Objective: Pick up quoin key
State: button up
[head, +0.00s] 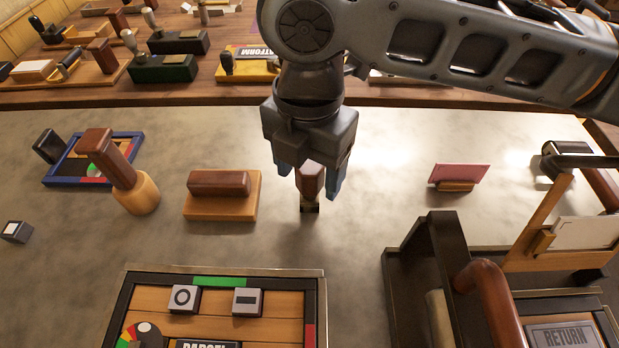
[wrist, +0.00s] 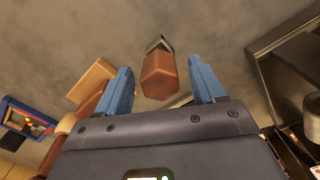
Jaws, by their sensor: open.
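The quoin key appears to be the piece with a reddish-brown wooden handle (head: 311,178) and a dark metal end, at the middle of the grey stone surface. It also shows in the wrist view (wrist: 160,76), where its handle lies between my two blue fingers. My gripper (head: 310,183) points down over it in the head view. The fingers are open, one on each side of the handle, with a visible gap to each in the wrist view. The metal end seems to touch the surface.
A wooden block with a brown grip (head: 222,207) and a mallet (head: 137,192) stand to the left. A framed forme (head: 325,300) lies in front. The dark press (head: 440,250) stands at the right. A pink card in a holder (head: 455,180) is right of my gripper, with clear surface between.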

jog(key=shift+f, duration=0.1)
jog(key=shift+c, duration=0.2)
jog(key=c, duration=1)
jog(key=shift+c, duration=0.2)
